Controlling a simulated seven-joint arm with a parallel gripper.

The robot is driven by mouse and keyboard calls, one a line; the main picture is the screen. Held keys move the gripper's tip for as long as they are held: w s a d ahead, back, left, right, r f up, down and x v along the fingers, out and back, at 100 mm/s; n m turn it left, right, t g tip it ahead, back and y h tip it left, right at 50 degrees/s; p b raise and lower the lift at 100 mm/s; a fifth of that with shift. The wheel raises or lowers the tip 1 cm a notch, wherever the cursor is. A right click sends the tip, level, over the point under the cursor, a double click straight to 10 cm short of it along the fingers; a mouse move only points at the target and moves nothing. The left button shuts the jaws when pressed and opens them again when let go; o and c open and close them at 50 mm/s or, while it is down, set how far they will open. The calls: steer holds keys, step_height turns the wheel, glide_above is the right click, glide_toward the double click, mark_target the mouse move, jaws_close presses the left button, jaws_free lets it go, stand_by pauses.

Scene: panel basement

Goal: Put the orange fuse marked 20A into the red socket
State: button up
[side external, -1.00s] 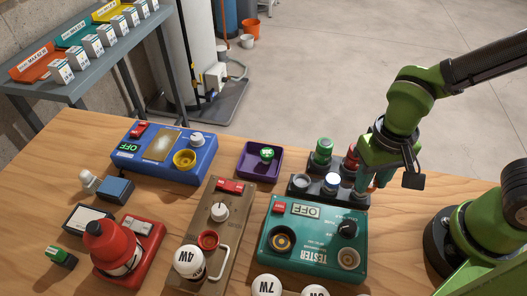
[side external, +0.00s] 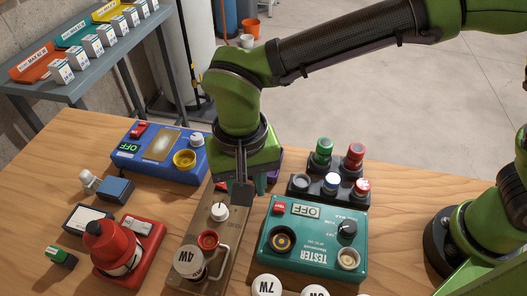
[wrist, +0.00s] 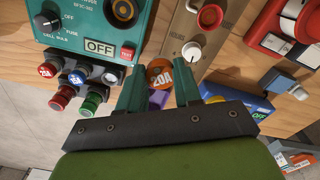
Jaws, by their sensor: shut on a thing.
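In the wrist view, an orange fuse (wrist: 160,74) marked 20A sits between the fingertips of my gripper (wrist: 160,88), which is shut on it. In the side view my gripper (side external: 243,188) hangs over the far end of the brown panel, and its body hides the fuse. The red socket (side external: 208,240) is a red ring on the brown panel (side external: 192,232), nearer the camera than my gripper. The socket also shows at the top of the wrist view (wrist: 210,16), apart from the fuse. Its opening looks empty.
The white knob (side external: 219,213) and wire handle (side external: 222,258) flank the socket. The teal tester (side external: 312,245) and fuse rack (side external: 328,196) are on the right. The blue panel (side external: 160,158) and red beacon (side external: 110,248) are on the left.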

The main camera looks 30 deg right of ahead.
steer(key=a, duration=0.9)
steer(key=shift+d+f, duration=0.2)
steer(key=shift+f, duration=2.95)
steer(key=shift+s+f, duration=0.1)
steer(key=shift+f, duration=0.5)
steer(key=o, duration=0.7)
steer(key=shift+o, duration=0.2)
step_height(320, 180, up, 11)
